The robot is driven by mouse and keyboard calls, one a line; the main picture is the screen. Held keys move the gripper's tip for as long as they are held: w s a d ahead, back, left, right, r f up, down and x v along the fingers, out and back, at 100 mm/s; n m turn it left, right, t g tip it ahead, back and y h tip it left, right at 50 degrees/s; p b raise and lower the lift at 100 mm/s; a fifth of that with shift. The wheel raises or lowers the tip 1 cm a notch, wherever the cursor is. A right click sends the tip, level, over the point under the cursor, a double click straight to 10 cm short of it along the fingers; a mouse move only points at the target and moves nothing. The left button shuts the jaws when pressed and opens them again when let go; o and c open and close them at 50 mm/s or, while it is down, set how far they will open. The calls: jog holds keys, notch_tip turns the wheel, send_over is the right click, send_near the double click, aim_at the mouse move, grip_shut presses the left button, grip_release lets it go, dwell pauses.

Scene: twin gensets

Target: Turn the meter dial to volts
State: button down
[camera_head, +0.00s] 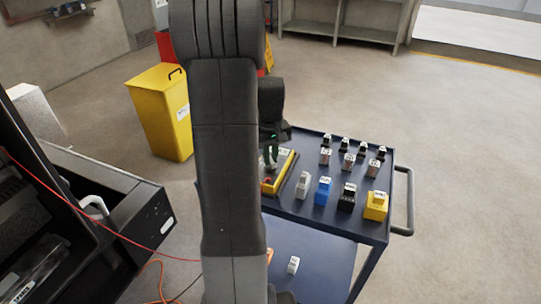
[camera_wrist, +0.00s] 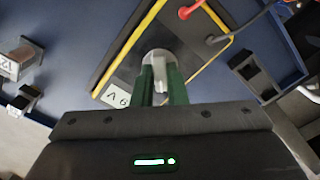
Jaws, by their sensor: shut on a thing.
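The meter has a dark face and yellow edging. It lies on the blue cart top in the head view (camera_head: 285,170), partly behind my arm, and fills the upper middle of the wrist view (camera_wrist: 112,62). Its pale round dial (camera_wrist: 158,57) has a raised grip bar. My gripper (camera_wrist: 160,80) is shut on the dial, with its green fingers on either side of the bar. A white label (camera_wrist: 118,91) beside the dial shows upside-down characters, perhaps a V. I cannot tell which mark the dial points to. In the head view my gripper (camera_head: 271,150) is over the meter.
Red and dark leads (camera_wrist: 218,39) plug into the meter near the dial. Several small labelled blocks, including a blue one (camera_head: 323,191) and a yellow one (camera_head: 375,206), stand on the cart (camera_head: 330,228). A yellow bin (camera_head: 160,115) stands behind. Open floor lies to the right.

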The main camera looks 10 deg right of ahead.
jog(key=c, duration=1.4)
grip_release()
jog(key=shift+c, duration=0.2)
notch_tip(320, 180, up, 14)
jog(key=p, duration=0.1)
jog(key=shift+f, duration=0.1)
notch_tip(320, 180, down, 14)
jog(key=shift+r+b, duration=0.1)
jog(key=shift+b, duration=0.4)
jog(key=shift+r, duration=0.1)
